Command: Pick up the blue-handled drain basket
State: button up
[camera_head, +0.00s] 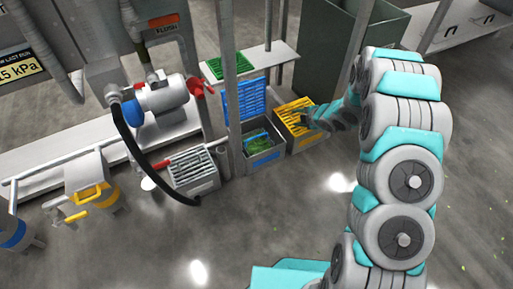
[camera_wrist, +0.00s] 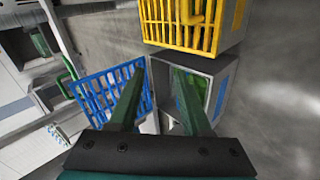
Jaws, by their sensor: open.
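In the wrist view the blue slats (camera_wrist: 100,98) lie to the left, partly behind the left finger.
A yellow slatted basket (camera_head: 296,114) is right beside the grey bin; it fills the top of the wrist view (camera_wrist: 185,28). A green grid (camera_head: 228,66) lies on the bench behind. A metal post (camera_head: 230,90) stands close left. Floor in front is clear.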

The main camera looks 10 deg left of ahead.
aim_at(259, 136)
jog(key=shift+s+a+f+n+g+y+b, duration=0.25)
jog(key=shift+a+f+n+y, duration=0.45)
jog(key=shift+a+f, duration=1.5)
jog(key=shift+s+a+f+n+g+y+b, duration=0.15)
jog(key=shift+a+f+n+g+y+b, duration=0.4)
jog(key=shift+a+f, duration=1.6)
jog(key=shift+s+a+f+n+y+b, duration=0.15)
jog(key=shift+a+f+n+y, duration=0.7)
jog(key=shift+a+f, duration=1.35)
jog(key=shift+a+r, duration=0.4)
jog(key=shift+r, duration=0.05)
grip_shut()
